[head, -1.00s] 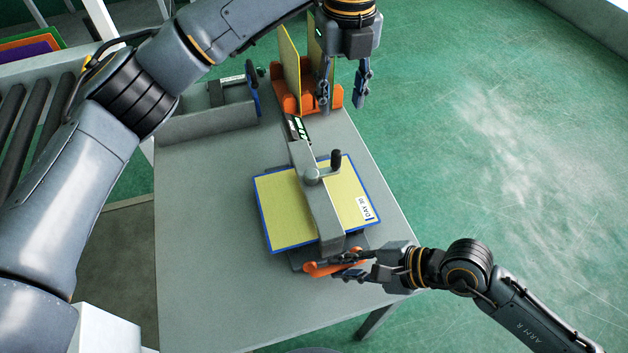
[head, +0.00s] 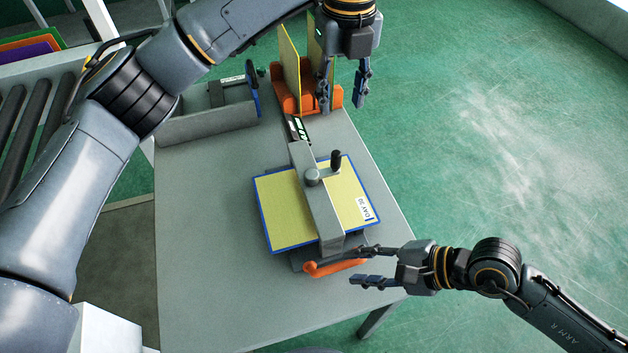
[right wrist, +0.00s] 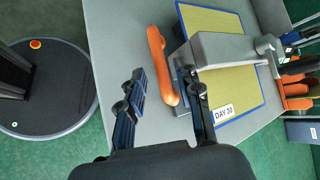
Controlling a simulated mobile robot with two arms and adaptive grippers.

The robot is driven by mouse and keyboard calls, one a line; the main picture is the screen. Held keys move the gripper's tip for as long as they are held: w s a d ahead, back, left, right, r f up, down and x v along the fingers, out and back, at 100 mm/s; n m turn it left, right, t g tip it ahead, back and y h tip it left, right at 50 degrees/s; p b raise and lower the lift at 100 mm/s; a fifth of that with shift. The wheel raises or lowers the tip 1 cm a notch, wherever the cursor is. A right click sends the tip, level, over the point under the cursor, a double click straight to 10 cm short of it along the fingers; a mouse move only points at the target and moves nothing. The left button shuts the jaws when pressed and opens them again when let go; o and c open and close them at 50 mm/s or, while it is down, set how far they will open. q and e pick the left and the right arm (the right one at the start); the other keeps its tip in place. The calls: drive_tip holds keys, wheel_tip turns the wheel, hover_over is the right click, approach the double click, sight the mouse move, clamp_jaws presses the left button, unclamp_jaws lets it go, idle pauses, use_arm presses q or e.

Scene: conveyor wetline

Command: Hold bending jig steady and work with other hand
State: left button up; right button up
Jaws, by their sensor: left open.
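The bending jig (head: 318,205) is a grey bar with a dark knob, lying across a yellow plate with a blue edge (head: 276,210). The plate bears a white label reading DAY 30. An orange handle (head: 332,268) sticks out at the jig's near end; it also shows in the right wrist view (right wrist: 160,62). My right gripper (head: 362,267) is open at the handle's right end, its fingers spread apart and not closed on it. My left gripper (head: 341,103) is open and empty, pointing down over the orange rack's right side.
The orange rack (head: 289,99) holds upright yellow plates at the table's back. A grey device with a blue part (head: 208,122) stands at the back left. Conveyor rollers (head: 12,115) lie at far left. The table's (head: 208,290) front left is bare.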

drive_tip(key=shift+v, duration=2.05)
drive_tip(key=o, duration=0.6)
drive_tip(key=shift+c, duration=0.2)
drive_tip(key=v, duration=1.2)
drive_tip(key=shift+f, duration=0.1)
